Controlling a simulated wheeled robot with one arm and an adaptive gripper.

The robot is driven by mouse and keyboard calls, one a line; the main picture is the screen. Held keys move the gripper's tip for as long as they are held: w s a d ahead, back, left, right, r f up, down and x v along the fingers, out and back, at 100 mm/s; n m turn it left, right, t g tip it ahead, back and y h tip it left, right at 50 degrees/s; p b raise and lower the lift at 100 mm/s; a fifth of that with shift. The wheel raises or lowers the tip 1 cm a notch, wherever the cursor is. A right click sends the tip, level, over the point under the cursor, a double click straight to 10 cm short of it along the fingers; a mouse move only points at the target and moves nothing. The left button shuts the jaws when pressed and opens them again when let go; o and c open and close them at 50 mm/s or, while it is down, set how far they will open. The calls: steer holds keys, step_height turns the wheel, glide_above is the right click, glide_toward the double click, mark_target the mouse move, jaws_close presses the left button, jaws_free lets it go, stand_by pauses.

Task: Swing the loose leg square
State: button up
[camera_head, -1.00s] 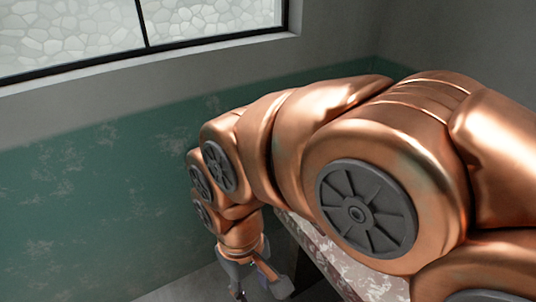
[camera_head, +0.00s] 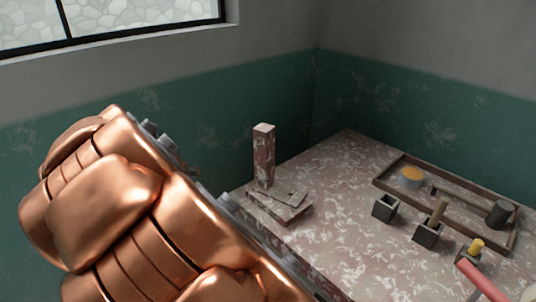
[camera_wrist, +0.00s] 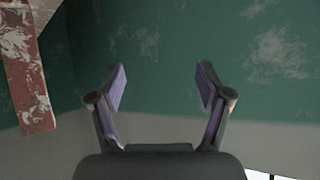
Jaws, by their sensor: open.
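A mottled red-and-white upright post (camera_head: 263,158) stands at the table's back left corner in the head view. A low mottled block (camera_head: 280,210) lies at its foot, with a thin flat piece (camera_head: 293,196) on top. I cannot tell which part is the loose leg. My gripper (camera_wrist: 161,82) is open and empty in the wrist view, its two purple-padded fingers wide apart in front of the green wall. A mottled post-like piece (camera_wrist: 25,75) shows at the upper left there, apart from the fingers. My gripper is not visible in the head view.
The mottled table (camera_head: 345,160) has a shallow wooden tray (camera_head: 445,187) at right, holding a yellow-topped round pot (camera_head: 411,177) and a dark cylinder (camera_head: 499,213). Bare tabletop lies between post and tray.

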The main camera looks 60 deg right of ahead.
mark_target(260, 147)
steer(key=s+d+m+g+h+b, duration=0.2)
steer(key=s+d+h, duration=0.1)
steer(key=d, duration=0.3)
steer(key=s+d+m+g+h+b, duration=0.2)
steer(key=s+d+m+g+h, duration=0.1)
steer(key=s+d, duration=0.2)
steer(key=s+d+m+g+h+b, duration=0.2)
steer(key=s+d+g+h, duration=0.1)
steer(key=d, duration=0.4)
steer(key=shift+s+d+r+h, duration=0.15)
steer(key=shift+s+h, duration=0.1)
steer(key=shift+s, duration=0.15)
steer(key=shift+s+d+r+h, duration=0.1)
steer(key=shift+s+h, duration=0.15)
steer(key=shift+s, duration=0.15)
steer(key=shift+d+b, duration=0.4)
steer(key=shift+d, duration=3.4)
jaws_close()
